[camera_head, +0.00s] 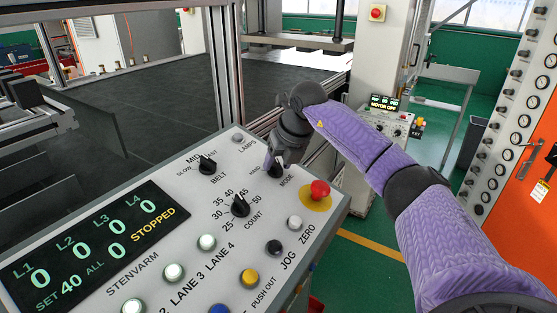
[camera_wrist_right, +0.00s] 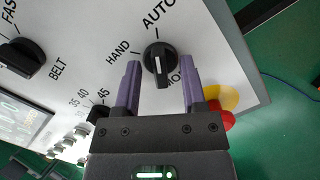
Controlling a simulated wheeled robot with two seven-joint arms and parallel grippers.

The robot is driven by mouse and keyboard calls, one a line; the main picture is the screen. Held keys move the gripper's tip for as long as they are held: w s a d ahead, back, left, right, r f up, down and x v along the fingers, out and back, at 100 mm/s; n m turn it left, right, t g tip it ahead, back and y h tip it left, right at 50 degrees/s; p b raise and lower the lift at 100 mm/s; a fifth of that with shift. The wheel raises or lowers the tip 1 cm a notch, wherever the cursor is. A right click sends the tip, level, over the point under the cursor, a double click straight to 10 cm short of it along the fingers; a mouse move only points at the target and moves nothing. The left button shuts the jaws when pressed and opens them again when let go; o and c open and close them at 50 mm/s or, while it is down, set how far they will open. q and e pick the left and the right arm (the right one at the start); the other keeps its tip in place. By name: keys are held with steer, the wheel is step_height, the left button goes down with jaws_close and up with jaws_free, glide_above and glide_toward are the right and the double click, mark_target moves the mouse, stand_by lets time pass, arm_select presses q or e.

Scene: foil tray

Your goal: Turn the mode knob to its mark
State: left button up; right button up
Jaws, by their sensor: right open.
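The mode knob (camera_head: 276,170) is black and sits at the top right of the sloped grey control panel (camera_head: 325,215). In the right wrist view the knob (camera_wrist_right: 158,63) carries a white line running roughly up and down the picture. HAND is printed to its upper left and AUTO above it; the MODE label is partly hidden by a finger. My right gripper (camera_wrist_right: 160,70) is open, with one purple finger on each side of the knob and a gap at both. In the head view the right gripper (camera_head: 281,152) is right over the knob and hides AUTO.
A red stop button (camera_head: 320,189) on a yellow disc is close beside the knob. The belt knob (camera_head: 207,164), count knob (camera_head: 240,206) and several push buttons share the panel. A display (camera_head: 90,245) reads STOPPED. A metal post (camera_head: 228,70) rises behind the panel.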

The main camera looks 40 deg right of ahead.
jaws_close()
stand_by(0.5)
steer(key=n+p, duration=0.1)
steer(key=n, duration=0.2)
steer(key=shift+r, duration=0.1)
steer(key=n+p, duration=0.1)
steer(key=n, duration=0.2)
steer(key=shift+n+y, duration=0.3)
steer(key=shift+y, duration=0.1)
steer(key=n+p, duration=0.1)
steer(key=n, duration=0.2)
steer(key=shift+n+y, duration=0.3)
steer(key=shift+n, duration=2)
steer(key=shift+g, duration=0.3)
jaws_free()
